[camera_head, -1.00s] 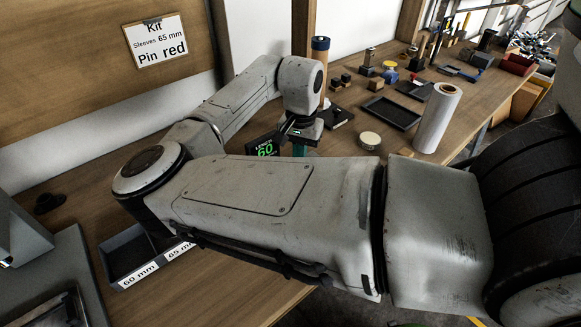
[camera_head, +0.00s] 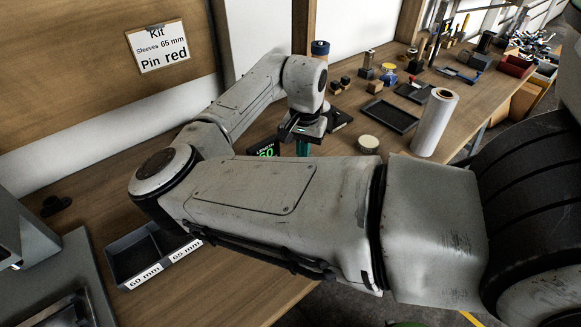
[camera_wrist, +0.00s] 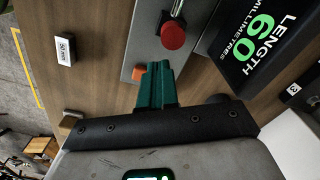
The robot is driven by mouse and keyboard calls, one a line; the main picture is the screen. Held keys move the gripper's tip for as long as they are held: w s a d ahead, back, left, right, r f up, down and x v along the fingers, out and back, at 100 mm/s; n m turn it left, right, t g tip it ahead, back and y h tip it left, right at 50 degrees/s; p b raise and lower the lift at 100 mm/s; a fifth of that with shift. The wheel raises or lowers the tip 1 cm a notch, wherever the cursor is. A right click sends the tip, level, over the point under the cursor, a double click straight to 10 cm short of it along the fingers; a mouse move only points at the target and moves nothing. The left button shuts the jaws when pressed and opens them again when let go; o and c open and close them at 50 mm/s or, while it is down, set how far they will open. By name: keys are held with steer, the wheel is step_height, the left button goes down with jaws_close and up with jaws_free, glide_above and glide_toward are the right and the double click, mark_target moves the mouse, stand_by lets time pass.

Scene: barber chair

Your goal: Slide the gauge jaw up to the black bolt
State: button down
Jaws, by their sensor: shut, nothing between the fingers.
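My gripper shows in the wrist view (camera_wrist: 157,88) as two teal fingers pressed together, with nothing between them. It also shows in the head view (camera_head: 303,148), beside the gauge display. In the wrist view a red round knob (camera_wrist: 172,35) on a shiny rod lies just beyond the fingertips, over a grey plate (camera_wrist: 147,25). I cannot tell whether the knob belongs to the gauge jaw. An orange piece (camera_wrist: 139,73) sits left of the fingers. The gauge display (camera_wrist: 252,40) reads "LENGTH 60 MILLIMETRES". I cannot make out the black bolt in either view.
A two-part bin (camera_head: 143,254) labelled 60 mm and 65 mm stands at front left. A sign (camera_head: 158,48) reads "Sleeves 65 mm, Pin red". A white roll (camera_head: 435,122), a black tray (camera_head: 390,115) and a round tin (camera_head: 368,144) stand to the right.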

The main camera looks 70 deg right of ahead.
step_height(320, 180, up, 6)
steer(key=p, duration=0.5)
steer(key=shift+r, duration=0.15)
stand_by(0.4)
